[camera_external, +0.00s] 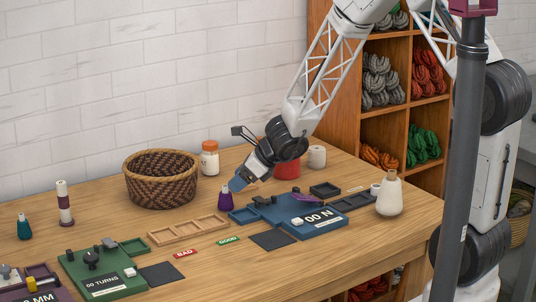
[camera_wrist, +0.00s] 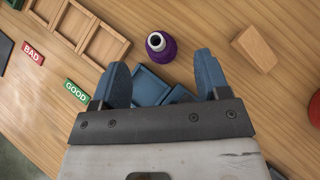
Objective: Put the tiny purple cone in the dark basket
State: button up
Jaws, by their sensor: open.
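The small purple cone (camera_external: 226,197) stands upright on the table, left of the blue device. In the wrist view the purple cone (camera_wrist: 160,46) shows from above with its pale hollow tip, ahead of my fingertips and between their lines. My gripper (camera_external: 238,184) is open and empty, with its blue fingers just above and to the right of the cone in the external view. It also shows in the wrist view (camera_wrist: 160,75), fingers spread wide. The dark woven basket (camera_external: 160,199) stands at the back left of the table; its inside is mostly hidden.
A blue device (camera_external: 312,222) with trays lies right of the cone; a wooden compartment tray (camera_external: 188,230) lies left. A wooden block (camera_wrist: 253,48) lies near the cone. A red container (camera_external: 287,169) and an orange-lidded jar (camera_external: 209,159) stand behind. A green device (camera_external: 103,272) is at front left.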

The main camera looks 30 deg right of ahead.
aim_at(224, 192)
jog(key=shift+f, duration=0.1)
jog(key=shift+x, duration=1.2)
jog(key=shift+w+a, duration=0.1)
jog(key=shift+x, duration=2.5)
jog(key=shift+f, duration=0.1)
jog(key=c, duration=1.1)
